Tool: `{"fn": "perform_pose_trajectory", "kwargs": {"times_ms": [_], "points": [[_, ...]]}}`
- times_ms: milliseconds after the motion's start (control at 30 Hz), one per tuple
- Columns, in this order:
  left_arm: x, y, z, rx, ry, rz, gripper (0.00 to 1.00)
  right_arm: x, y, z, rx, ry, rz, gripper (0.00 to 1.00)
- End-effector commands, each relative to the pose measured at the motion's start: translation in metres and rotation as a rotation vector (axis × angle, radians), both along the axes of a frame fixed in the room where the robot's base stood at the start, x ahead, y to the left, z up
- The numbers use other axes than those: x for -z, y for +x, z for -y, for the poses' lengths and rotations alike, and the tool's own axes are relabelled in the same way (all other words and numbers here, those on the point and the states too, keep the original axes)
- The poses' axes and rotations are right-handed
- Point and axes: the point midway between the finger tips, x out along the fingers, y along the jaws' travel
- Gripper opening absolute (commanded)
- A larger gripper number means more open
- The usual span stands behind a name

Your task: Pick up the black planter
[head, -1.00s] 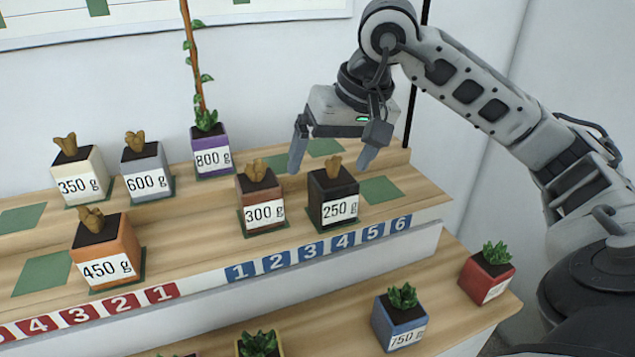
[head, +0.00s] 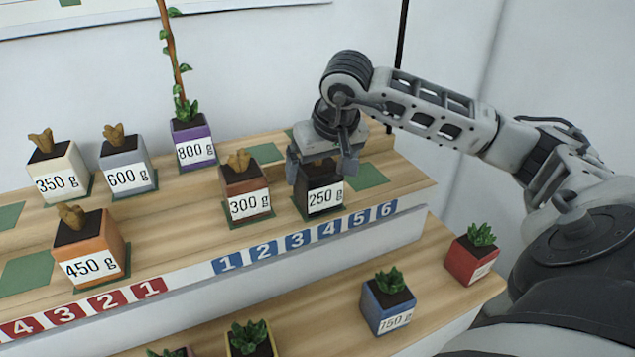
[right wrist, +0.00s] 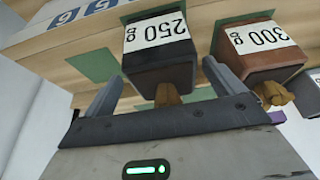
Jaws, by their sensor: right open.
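The black planter (head: 322,186), labelled 250 g, stands on a green square on the upper wooden shelf, near blue numbers 3 and 4. It also shows in the right wrist view (right wrist: 155,72), with a brown plant top. My right gripper (head: 322,172) is open and comes down over it from above. In the right wrist view its two fingers (right wrist: 165,88) lie on either side of the planter, with gaps visible. One finger sits between the black planter and the brown 300 g planter (head: 246,190). The planter's top is mostly hidden by the gripper in the head view. My left gripper is not in view.
On the upper shelf (head: 190,225) stand the orange 450 g (head: 103,254), white 350 g (head: 73,166), grey 600 g (head: 140,161) and purple 800 g (head: 204,138) planters. Blue (head: 376,307) and red (head: 463,263) planters stand on the lower shelf. A green square (head: 368,175) right of the black planter is empty.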

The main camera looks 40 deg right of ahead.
Motion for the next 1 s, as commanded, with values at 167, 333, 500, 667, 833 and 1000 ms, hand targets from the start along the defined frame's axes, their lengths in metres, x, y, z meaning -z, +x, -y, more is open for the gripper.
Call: {"fn": "perform_pose_trajectory", "kwargs": {"times_ms": [167, 333, 500, 667, 833, 1000], "points": [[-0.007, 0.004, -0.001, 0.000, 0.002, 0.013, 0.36, 0.023, 0.013, 0.000, 0.001, 0.002, -0.005, 0.94], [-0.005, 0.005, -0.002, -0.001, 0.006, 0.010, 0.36, 0.032, 0.017, 0.001, 0.000, 0.000, -0.001, 0.94], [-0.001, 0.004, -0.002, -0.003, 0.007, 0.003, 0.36, 0.032, 0.017, 0.001, 0.000, 0.000, -0.001, 0.94], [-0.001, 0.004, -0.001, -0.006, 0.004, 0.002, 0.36, 0.032, 0.016, 0.001, 0.000, 0.000, -0.001, 0.49], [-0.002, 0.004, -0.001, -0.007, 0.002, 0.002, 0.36, 0.031, 0.017, 0.002, 0.001, 0.001, 0.001, 0.38], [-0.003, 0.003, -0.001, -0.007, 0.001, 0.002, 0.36, 0.029, 0.017, 0.002, 0.001, 0.001, 0.002, 0.38]]}}
